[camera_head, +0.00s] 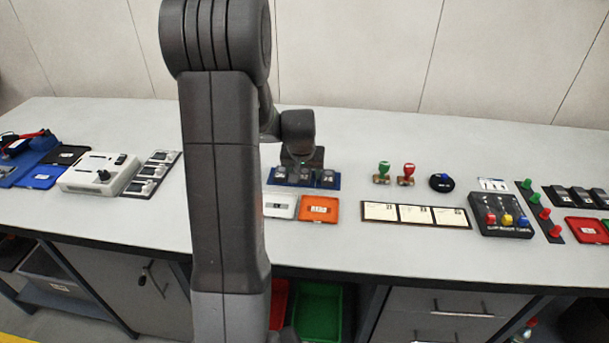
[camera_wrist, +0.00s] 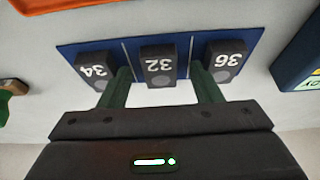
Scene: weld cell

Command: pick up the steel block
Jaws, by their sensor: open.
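Three dark grey blocks marked 34 (camera_wrist: 94,70), 32 (camera_wrist: 158,65) and 36 (camera_wrist: 223,60) stand in a row on a blue tray (camera_wrist: 180,40) in the wrist view, their numbers upside down. The blue tray also shows in the head view (camera_head: 292,184), behind my arm. The frames do not show which block is the steel one. My gripper (camera_wrist: 160,73) is open, with one green finger on each side of block 32, toward the gaps beside it. I see no clear contact. In the head view my gripper (camera_head: 303,166) is over the tray and partly hides the blocks.
An orange case (camera_head: 319,208) and a white case (camera_head: 280,205) lie in front of the tray. Green and red stamps (camera_head: 406,174) stand to the right, near a card strip (camera_head: 415,215). A white device (camera_head: 100,173) is at the left. The bench (camera_head: 400,255) is clear toward its front edge.

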